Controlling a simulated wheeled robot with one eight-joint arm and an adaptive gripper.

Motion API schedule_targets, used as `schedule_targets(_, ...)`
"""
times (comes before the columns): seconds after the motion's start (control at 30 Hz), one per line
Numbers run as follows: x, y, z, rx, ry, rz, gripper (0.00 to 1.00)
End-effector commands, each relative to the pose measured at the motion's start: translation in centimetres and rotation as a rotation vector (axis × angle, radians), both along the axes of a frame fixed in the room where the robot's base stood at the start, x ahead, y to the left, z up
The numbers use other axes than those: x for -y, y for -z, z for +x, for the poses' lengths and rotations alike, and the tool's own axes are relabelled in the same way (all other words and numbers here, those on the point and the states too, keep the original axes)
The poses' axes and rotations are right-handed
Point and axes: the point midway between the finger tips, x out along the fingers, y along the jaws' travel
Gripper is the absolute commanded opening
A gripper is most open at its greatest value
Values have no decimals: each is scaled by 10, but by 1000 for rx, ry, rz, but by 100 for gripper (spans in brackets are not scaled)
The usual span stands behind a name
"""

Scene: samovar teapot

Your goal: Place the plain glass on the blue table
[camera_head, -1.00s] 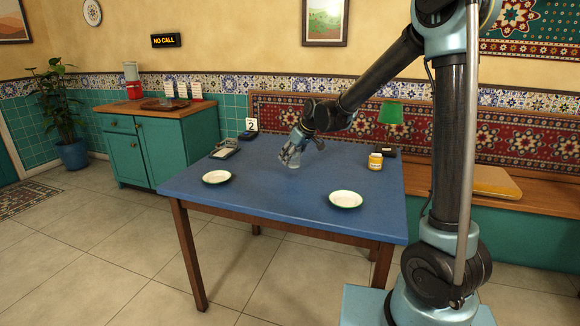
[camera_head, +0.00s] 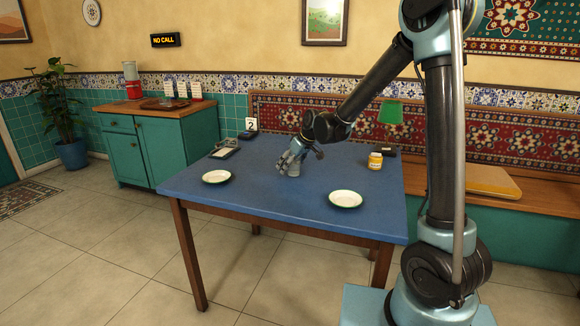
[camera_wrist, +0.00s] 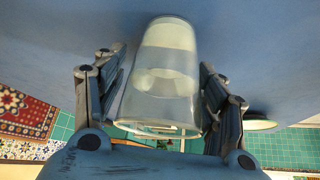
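The plain glass (camera_wrist: 163,75) is clear and tapered, and in the wrist view it sits between the two fingers of my gripper (camera_wrist: 160,100). Its wider rim is toward the camera and its narrower base is over the blue surface. The fingers are close along both sides of it. In the head view my gripper (camera_head: 291,160) is low over the middle of the blue table (camera_head: 255,205), with the glass (camera_head: 294,172) small and partly hidden at the fingers. The glass looks upright. I cannot tell whether its base touches the table.
Two white plates (camera_head: 216,177) (camera_head: 345,199) lie near the table's front side. The table's middle is clear.

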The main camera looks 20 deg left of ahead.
Motion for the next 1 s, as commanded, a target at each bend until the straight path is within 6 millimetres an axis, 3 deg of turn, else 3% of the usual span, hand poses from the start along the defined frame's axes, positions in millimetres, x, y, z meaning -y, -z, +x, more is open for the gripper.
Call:
schedule_targets(0.37,4,-10,-3,0,-1,0,65)
schedule_targets(1.0,45,-84,-26,0,-1,0,65)
